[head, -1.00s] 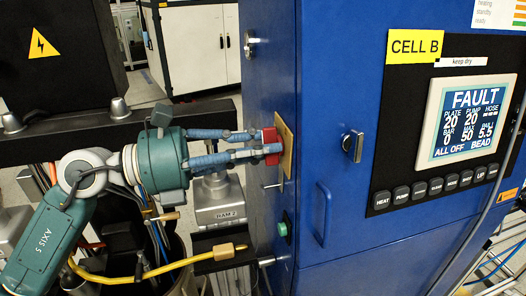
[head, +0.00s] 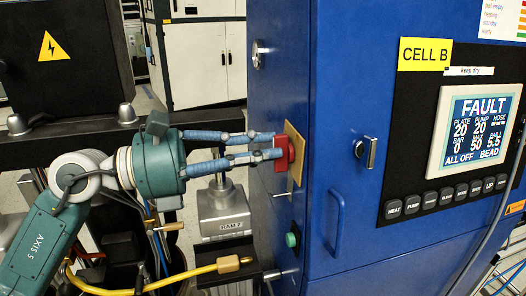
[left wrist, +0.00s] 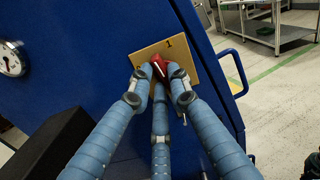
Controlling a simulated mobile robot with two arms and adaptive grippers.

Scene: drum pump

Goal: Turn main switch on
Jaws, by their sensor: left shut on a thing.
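The main switch is a red rotary handle (head: 283,152) on a yellow plate (head: 297,150) on the side of the blue cabinet. In the left wrist view the red handle (left wrist: 159,67) sits on the yellow plate (left wrist: 180,50), which bears a "1" at its upper part; the handle looks tilted. My left gripper (head: 277,145) is shut on the red handle. Its blue fingers (left wrist: 159,75) close around the handle and hide part of it. My right gripper is in neither view.
The blue cabinet (head: 340,240) carries a panel display (head: 482,122) reading FAULT and "ALL OFF". A green button (head: 292,239) sits below the switch. A yellow hose (head: 180,277) and a grey RAM 2 block (head: 222,212) lie below my arm. A gauge (left wrist: 12,60) shows in the left wrist view.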

